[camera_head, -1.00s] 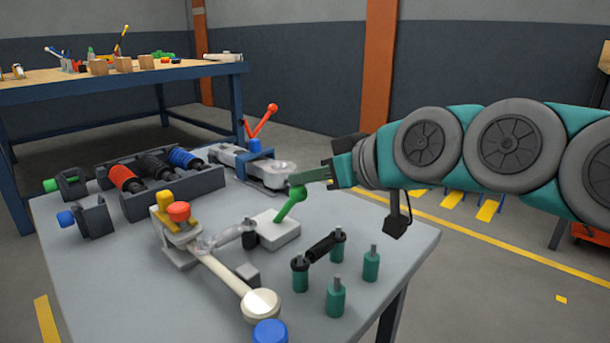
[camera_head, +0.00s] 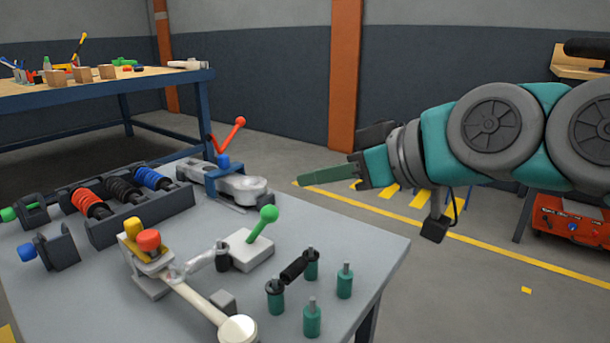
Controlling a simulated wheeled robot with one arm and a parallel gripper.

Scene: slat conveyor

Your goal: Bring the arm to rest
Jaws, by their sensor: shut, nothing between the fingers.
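My gripper (camera_head: 325,175) is at the end of my teal and grey arm, to the right of the picture's middle. Its green fingers point left and look closed together, with nothing between them. In the picture it is over the floor beyond the far right edge of the grey table (camera_head: 350,240). The green-knobbed lever (camera_head: 268,214) on its white block stands on the table, below and left of the fingers, clear of them.
The table holds a rack of coloured rollers (camera_head: 140,215), a clamp with a red lever (camera_head: 230,185), a red-and-yellow-knobbed fixture (camera_head: 148,255) and several teal pegs (camera_head: 345,281). A workbench (camera_head: 110,85) stands behind left. A red machine (camera_head: 570,225) is at right. Floor between is open.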

